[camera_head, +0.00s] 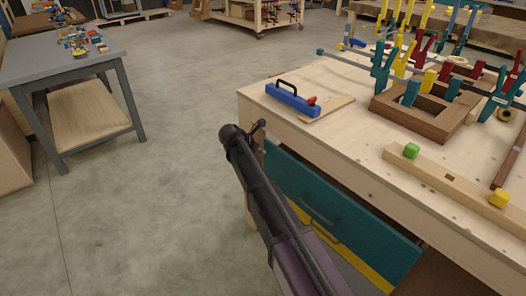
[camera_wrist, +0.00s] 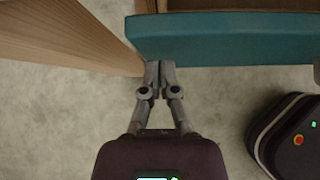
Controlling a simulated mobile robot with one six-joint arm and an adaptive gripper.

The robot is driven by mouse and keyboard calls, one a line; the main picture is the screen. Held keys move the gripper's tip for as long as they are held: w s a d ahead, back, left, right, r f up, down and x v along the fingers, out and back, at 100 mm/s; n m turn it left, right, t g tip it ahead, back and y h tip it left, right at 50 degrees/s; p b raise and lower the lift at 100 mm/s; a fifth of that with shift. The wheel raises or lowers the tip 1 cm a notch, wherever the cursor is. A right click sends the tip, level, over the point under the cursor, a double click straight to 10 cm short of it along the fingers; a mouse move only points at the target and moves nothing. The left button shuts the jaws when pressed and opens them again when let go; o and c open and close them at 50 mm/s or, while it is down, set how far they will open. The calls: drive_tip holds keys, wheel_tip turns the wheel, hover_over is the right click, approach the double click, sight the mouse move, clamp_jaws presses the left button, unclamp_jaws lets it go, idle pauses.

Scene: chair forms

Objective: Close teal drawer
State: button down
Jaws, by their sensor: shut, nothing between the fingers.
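The teal drawer (camera_head: 372,222) sits under the workbench top in the head view, with a dark handle on its front. It stands partly open; its front also shows in the wrist view (camera_wrist: 225,38), with part of the wooden inside behind it. My gripper (camera_wrist: 160,66) is shut and empty, its fingertips at the near face of the teal front, close to its left end. I cannot tell whether they touch it. In the head view my gripper (camera_head: 261,126) is by the bench's near left corner, and my arm hides part of the drawer.
A yellow drawer (camera_head: 372,277) is below the teal one. A wooden bench leg (camera_wrist: 65,35) stands left of my gripper in the wrist view. The bench top (camera_head: 345,140) holds a blue plane (camera_head: 292,98), clamps and wooden pieces. Open floor (camera_head: 150,200) lies left, towards a grey table (camera_head: 50,68).

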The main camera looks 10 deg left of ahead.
drive_tip(key=shift+s+a, duration=0.1)
drive_tip(key=s+a+f+p+v, duration=0.1)
drive_tip(key=p+v, duration=0.6)
drive_tip(key=v, duration=0.5)
drive_tip(key=shift+s+a+f, duration=0.15)
drive_tip(key=shift+s+f, duration=0.05)
drive_tip(key=shift+s, duration=0.2)
